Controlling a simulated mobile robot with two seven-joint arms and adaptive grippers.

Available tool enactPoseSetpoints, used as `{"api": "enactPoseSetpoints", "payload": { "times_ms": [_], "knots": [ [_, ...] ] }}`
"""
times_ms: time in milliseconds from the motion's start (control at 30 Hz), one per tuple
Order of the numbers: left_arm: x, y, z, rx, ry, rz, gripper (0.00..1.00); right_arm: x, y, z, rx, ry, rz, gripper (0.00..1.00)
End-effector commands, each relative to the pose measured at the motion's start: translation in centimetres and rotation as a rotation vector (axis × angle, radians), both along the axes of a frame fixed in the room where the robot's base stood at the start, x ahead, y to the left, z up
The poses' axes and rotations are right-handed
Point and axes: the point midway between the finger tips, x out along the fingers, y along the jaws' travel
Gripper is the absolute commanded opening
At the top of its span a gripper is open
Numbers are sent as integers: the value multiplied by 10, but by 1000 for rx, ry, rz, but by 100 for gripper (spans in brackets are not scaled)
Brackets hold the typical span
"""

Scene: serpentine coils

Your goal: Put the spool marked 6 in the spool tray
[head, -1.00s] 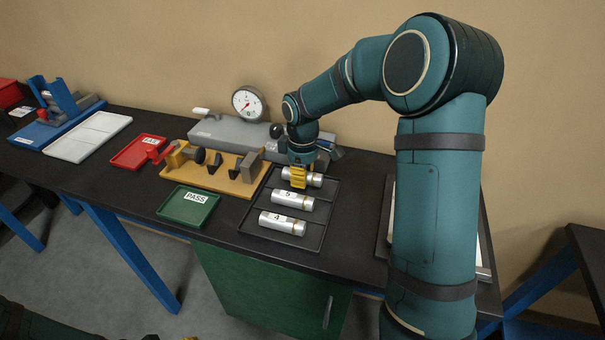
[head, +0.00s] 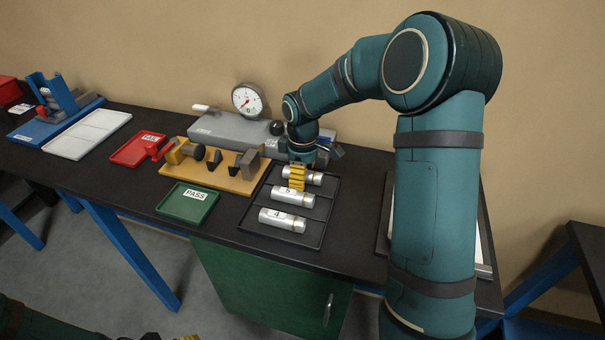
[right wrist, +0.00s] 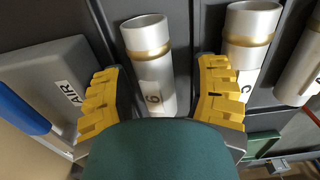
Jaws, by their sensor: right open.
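The spool marked 6 (right wrist: 150,72) is a silver cylinder with a gold band. It lies in the far compartment of the black spool tray (head: 318,231), partly hidden by my right gripper in the head view (head: 314,179). My right gripper (head: 297,184) is open above the tray. In the right wrist view its yellow fingers (right wrist: 165,100) are apart, one on each side of this spool.
A grey block with a dial gauge (head: 247,99) stands behind the tray. A yellow fixture (head: 225,176), a green PASS tray (head: 188,204) and a red tray (head: 137,149) are to the left. A pale panel (head: 88,136) lies farther left.

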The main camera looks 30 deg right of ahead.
Motion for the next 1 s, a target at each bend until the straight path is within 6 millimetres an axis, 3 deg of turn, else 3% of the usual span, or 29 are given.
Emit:
{"api": "enactPoseSetpoints", "payload": {
  "times_ms": [167,600,800,1000],
  "knots": [
    [0,0,0,0,0,0,56,1,0,18,0,-4,0,60],
    [0,0,0,0,0,0,56,1,0,101,0,-4,0,60],
    [0,0,0,0,0,0,56,0,0,118,0,-1,0,60],
    [-1,0,0,0,2,-2,56,0,0,120,0,-1,0,60]
  ]
}}
